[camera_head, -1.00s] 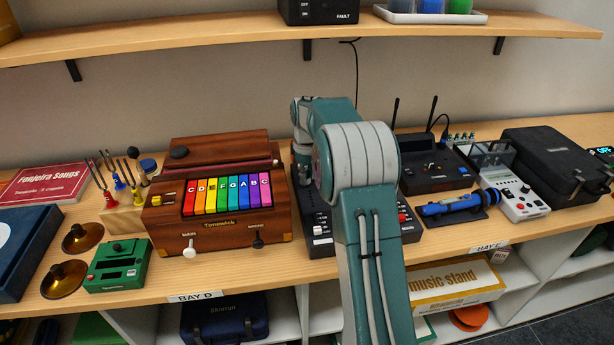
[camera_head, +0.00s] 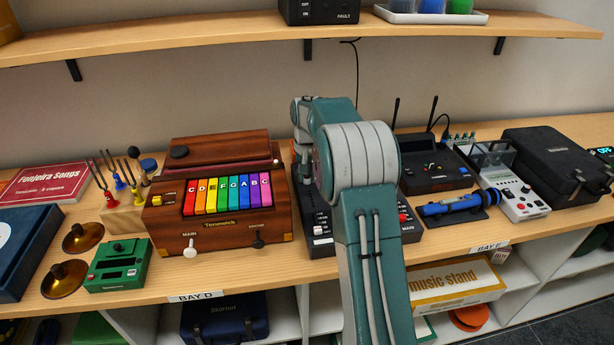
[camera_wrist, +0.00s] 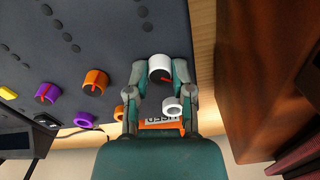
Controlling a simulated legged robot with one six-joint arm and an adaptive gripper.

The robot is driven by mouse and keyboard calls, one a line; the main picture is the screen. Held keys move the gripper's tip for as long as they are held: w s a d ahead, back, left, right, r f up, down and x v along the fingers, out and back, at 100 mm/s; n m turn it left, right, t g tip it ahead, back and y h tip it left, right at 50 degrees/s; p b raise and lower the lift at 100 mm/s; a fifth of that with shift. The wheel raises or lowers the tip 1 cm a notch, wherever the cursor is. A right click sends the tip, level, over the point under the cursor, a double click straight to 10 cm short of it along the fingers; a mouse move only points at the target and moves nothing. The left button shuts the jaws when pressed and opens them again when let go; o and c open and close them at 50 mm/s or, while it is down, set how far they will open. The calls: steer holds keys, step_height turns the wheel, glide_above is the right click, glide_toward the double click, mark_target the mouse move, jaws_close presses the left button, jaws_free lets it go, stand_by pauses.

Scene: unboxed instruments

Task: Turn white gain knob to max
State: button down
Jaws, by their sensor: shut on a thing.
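The white gain knob (camera_wrist: 160,66) shows in the wrist view, a white ring with a dark face and a red pointer mark, at the edge of a dark mixer panel (camera_wrist: 100,40). My gripper (camera_wrist: 160,70) is shut on this knob, one finger on each side of it. In the head view the mixer (camera_head: 319,228) is mostly hidden behind my arm, and my gripper and the knob are hidden there too. A second, smaller white ring (camera_wrist: 173,107) lies between my fingers, nearer the wrist.
Orange (camera_wrist: 95,82) and purple (camera_wrist: 47,93) knobs sit on the panel left of my gripper. A wooden keyboard box (camera_head: 220,195) with coloured keys stands just left of the mixer. A black box with two antennas (camera_head: 432,165) stands to the right.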

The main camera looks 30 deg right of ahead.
mark_target(306, 177)
steer(key=shift+w+m, duration=0.15)
steer(key=shift+m, duration=2.05)
steer(key=shift+c, duration=2.4)
jaws_free()
step_height(306, 177, up, 12)
